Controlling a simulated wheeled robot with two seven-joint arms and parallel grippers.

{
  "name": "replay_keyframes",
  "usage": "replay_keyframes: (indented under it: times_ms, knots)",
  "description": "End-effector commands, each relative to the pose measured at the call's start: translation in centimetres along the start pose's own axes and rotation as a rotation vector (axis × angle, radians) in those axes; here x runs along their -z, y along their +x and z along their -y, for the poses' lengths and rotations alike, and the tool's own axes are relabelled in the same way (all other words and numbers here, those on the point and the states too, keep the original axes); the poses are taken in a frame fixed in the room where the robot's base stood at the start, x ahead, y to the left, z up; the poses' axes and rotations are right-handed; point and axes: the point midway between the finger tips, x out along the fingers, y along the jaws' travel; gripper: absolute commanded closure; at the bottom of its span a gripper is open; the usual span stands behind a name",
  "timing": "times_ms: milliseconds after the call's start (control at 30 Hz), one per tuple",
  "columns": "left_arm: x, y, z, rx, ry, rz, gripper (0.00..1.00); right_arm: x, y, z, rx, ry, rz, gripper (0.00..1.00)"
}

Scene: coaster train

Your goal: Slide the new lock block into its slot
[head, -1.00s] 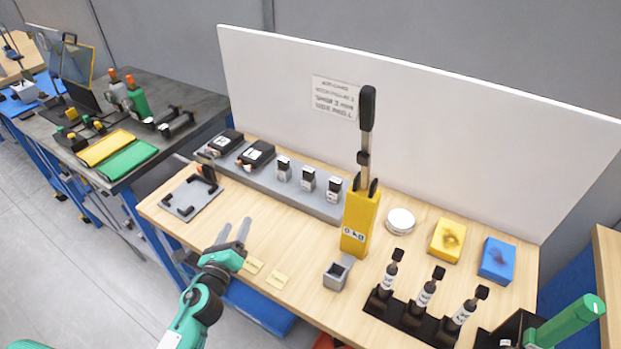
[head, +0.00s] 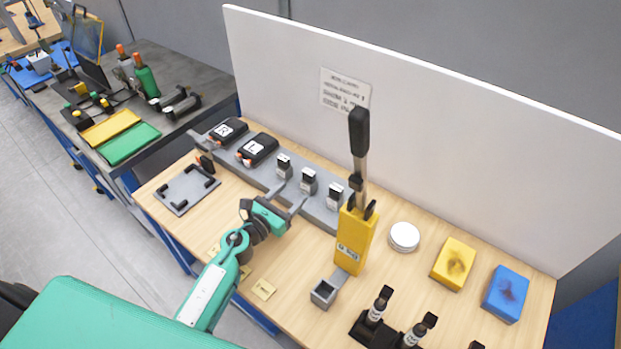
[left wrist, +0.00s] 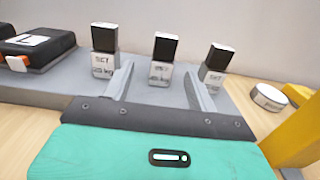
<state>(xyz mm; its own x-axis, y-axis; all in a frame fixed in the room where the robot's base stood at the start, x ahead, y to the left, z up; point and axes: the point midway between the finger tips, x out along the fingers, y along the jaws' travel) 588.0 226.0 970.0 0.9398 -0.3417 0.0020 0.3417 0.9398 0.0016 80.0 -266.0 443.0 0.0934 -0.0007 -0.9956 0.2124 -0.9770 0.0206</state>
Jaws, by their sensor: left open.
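Several small blocks with black tops and pale labelled bodies stand in a row on a long grey rail (head: 322,214): a left one (head: 284,166), a middle one (head: 308,182) and a right one (head: 335,196). In the left wrist view the left block (left wrist: 104,66) reads "SET 25 kg"; the other labels are unclear. My left gripper (head: 291,196) is open and empty, its fingers reaching toward the row. In the wrist view the middle block (left wrist: 161,72) stands beyond the gap between the fingers (left wrist: 158,72). I cannot tell which is the lock block. My right gripper is out of view.
A yellow lever tool (head: 354,240) stands right of the rail, with a small grey open socket (head: 324,291) before it. Black boxes (head: 257,148) sit on the rail's left end. A grey plate with black corners (head: 187,188) lies left. A white disc (head: 404,237) and sponges (head: 454,264) are right.

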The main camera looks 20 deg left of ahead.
Motion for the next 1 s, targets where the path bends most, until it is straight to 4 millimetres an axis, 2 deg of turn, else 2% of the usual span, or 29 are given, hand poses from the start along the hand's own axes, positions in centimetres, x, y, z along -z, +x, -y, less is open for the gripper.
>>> replay_keyframes:
  times_ms: [100,200,533,800,1000]
  knots:
    - [-0.3,2.3,0.1,-0.001,-0.003,0.002,0.42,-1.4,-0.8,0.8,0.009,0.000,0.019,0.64]
    - [-0.2,3.6,0.0,-0.001,-0.002,0.001,0.42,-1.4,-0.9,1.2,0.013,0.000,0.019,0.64]
    - [-0.3,5.9,0.3,-0.002,-0.005,0.002,0.42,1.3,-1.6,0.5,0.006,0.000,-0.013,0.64]
    - [-0.1,9.2,0.5,-0.001,-0.003,0.001,0.42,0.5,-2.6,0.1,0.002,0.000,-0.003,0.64]
    - [0.0,9.8,0.6,0.000,-0.002,0.001,0.42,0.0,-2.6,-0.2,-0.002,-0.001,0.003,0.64]
